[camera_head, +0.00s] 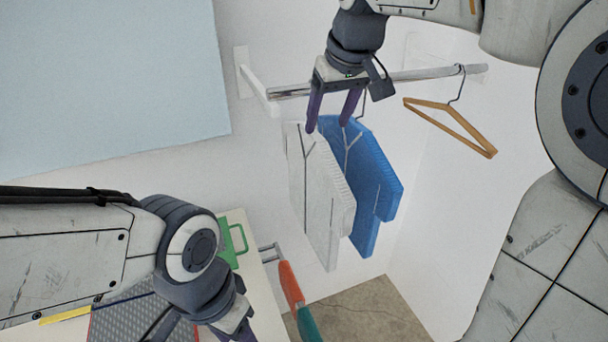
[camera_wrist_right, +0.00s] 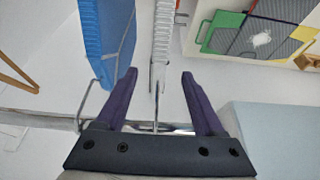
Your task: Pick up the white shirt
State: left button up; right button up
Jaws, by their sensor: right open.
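The white shirt (camera_head: 322,205) hangs from the rail on a hanger, to the left of the blue shirt. In the right wrist view the white shirt (camera_wrist_right: 163,35) is seen edge-on. My right gripper (camera_head: 328,126) is open and empty at the top of the shirts. In the wrist view, the white shirt's top edge and hanger hook line up between the fingers of the gripper (camera_wrist_right: 158,74); I cannot tell the exact depth. My left gripper (camera_head: 202,335) is low at the left, its fingertips cut off by the picture's edge.
The blue shirt (camera_head: 375,180) hangs close on the right. An empty wooden hanger (camera_head: 455,127) hangs farther right on the metal rail (camera_head: 430,73). A table (camera_head: 262,300) with a green-handled item (camera_head: 232,245) stands at lower left. An orange and green handle (camera_head: 292,290) sticks up beside it.

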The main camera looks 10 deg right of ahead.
aim_at(322, 143)
jog(key=x, duration=0.3)
jog(key=shift+f, duration=0.35)
jog(key=p+x, duration=0.2)
jog(key=x, duration=0.2)
jog(key=shift+f+p, duration=0.35)
jog(key=shift+f, duration=0.05)
jog(key=shift+w+f, duration=0.2)
jog(key=shift+f, duration=0.2)
grip_shut()
dwell(0.4)
